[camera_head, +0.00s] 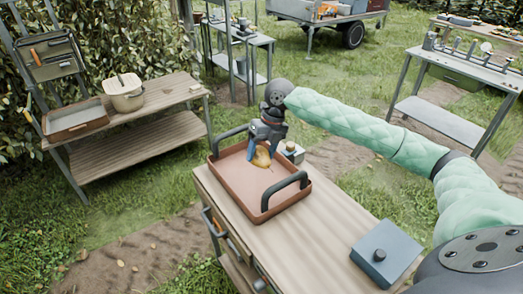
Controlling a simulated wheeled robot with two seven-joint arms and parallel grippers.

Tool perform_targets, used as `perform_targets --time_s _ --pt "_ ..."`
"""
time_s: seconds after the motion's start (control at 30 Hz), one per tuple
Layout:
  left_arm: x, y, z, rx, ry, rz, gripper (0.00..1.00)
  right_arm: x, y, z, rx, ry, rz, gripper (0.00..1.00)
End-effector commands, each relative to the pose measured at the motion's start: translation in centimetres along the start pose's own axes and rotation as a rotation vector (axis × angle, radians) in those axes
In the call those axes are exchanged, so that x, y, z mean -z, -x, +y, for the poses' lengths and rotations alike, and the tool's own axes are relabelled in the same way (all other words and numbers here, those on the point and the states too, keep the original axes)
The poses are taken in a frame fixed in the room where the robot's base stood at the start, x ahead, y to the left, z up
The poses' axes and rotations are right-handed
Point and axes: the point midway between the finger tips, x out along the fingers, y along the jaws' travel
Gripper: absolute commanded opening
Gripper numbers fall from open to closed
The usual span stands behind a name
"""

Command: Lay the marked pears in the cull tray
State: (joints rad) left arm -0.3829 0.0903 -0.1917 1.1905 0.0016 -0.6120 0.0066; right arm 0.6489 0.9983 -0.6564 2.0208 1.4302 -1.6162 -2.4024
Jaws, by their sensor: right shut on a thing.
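My right gripper (263,147) points down over a reddish-brown tray (231,181) with two dark handles on the near wooden workbench. It is shut on a yellow-brown pear (261,159), which is partly hidden between the blue fingers. The pear is inside the tray's outline, near its back. I cannot tell whether it touches the tray floor, and no mark on it can be made out. No other pear is clear in the tray. A second, shallow brown-rimmed tray (75,119) sits on the left bench. Which is the cull tray is not labelled. My left gripper is not in view.
A blue-grey box (385,250) stands at the workbench's right front. A small pale box (291,152) with a dark knob is just behind the reddish-brown tray. A cream pot (124,93) stands on the left bench. The workbench top is bare between tray and blue-grey box.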

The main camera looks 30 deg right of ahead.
Motion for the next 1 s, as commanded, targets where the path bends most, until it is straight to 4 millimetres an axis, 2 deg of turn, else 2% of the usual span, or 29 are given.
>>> perform_targets --time_s 1.0 --pt "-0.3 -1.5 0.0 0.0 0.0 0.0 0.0 0.0 -4.0 -1.3 0.0 0.001 0.0 0.32"
